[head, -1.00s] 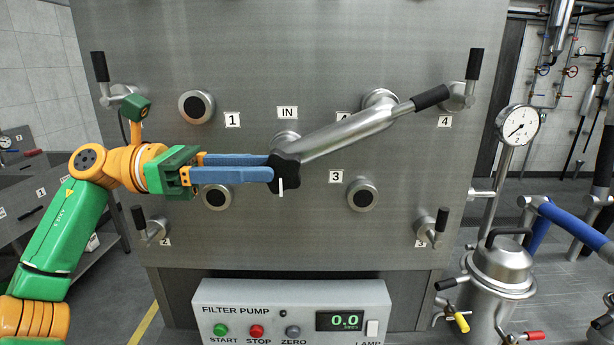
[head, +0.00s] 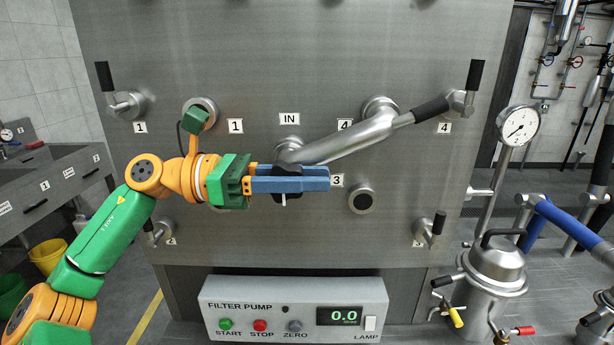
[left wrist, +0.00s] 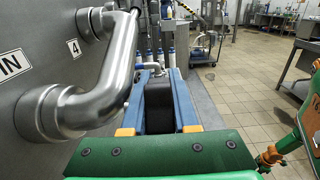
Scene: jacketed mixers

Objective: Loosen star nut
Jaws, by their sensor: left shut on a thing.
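The black star nut (head: 283,195) with a small white mark sits at the lower left end of a bent steel pipe (head: 345,142), just below the IN label. The pipe has a black grip (head: 431,111) at its upper right end. My left gripper (head: 325,178) reaches in from the left with its blue fingers around the nut and is shut on it. The fingers hide much of the nut. In the left wrist view the black nut (left wrist: 159,106) lies between the two blue fingers, with the pipe (left wrist: 112,85) beside them at left. My right gripper is not in view.
The steel panel (head: 290,60) carries round ports and black-handled valves (head: 130,103). The filter pump box (head: 270,320) stands below. A gauge (head: 520,124) and lidded vessel (head: 495,262) are at right. Open floor (left wrist: 235,75) shows in the left wrist view.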

